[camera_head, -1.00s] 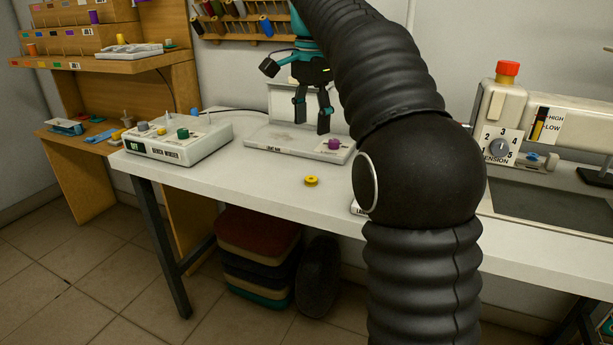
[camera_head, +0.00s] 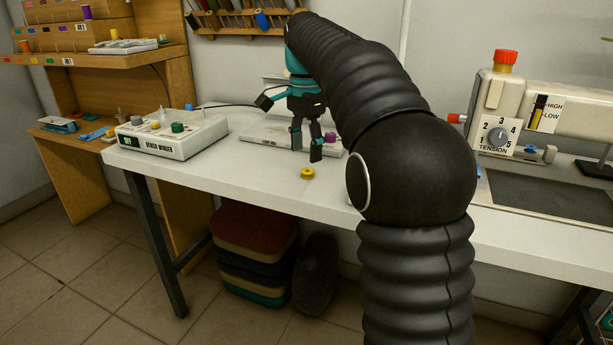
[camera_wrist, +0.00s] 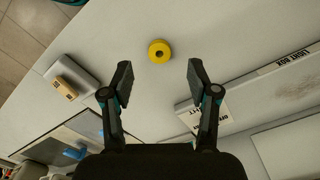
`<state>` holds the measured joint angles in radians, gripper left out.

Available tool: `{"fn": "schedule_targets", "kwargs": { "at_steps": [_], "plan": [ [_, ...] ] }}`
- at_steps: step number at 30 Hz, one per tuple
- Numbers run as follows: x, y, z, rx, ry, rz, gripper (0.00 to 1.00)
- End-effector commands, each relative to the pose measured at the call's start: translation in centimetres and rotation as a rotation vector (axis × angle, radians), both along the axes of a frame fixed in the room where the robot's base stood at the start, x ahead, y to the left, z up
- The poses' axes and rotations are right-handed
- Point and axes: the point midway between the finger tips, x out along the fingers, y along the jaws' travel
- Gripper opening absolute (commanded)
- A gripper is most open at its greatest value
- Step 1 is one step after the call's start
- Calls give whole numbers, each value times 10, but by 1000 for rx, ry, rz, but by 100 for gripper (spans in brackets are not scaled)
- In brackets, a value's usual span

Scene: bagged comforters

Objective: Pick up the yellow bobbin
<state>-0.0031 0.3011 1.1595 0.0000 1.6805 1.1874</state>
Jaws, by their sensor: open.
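The yellow bobbin (camera_head: 307,173) lies flat on the white table (camera_head: 240,186), near its front edge and in front of the light box. In the wrist view the yellow bobbin (camera_wrist: 160,51) shows its dark centre hole, and nothing touches it. My gripper (camera_head: 306,155) is above the table, just behind the bobbin in the head view, fingers pointing down. In the wrist view my gripper (camera_wrist: 158,80) is open and empty, its fingers spread wide. The bobbin lies beyond the fingertips, roughly centred between them.
A bobbin winder (camera_head: 172,134) is at the left of the table. A sewing machine (camera_head: 497,112) stands at the right. The table around the bobbin is clear.

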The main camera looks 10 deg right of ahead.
Motion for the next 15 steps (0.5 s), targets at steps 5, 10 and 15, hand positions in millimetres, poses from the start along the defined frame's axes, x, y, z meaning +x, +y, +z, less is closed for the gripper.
{"fn": "schedule_targets", "kwargs": {
  "at_steps": [5, 10, 15],
  "plan": [
    [1, -5, -27, 0, 2, -1, 60],
    [1, -4, -44, 0, 1, 0, 60],
    [1, -4, -47, 0, 1, 0, 60]
  ]
}}
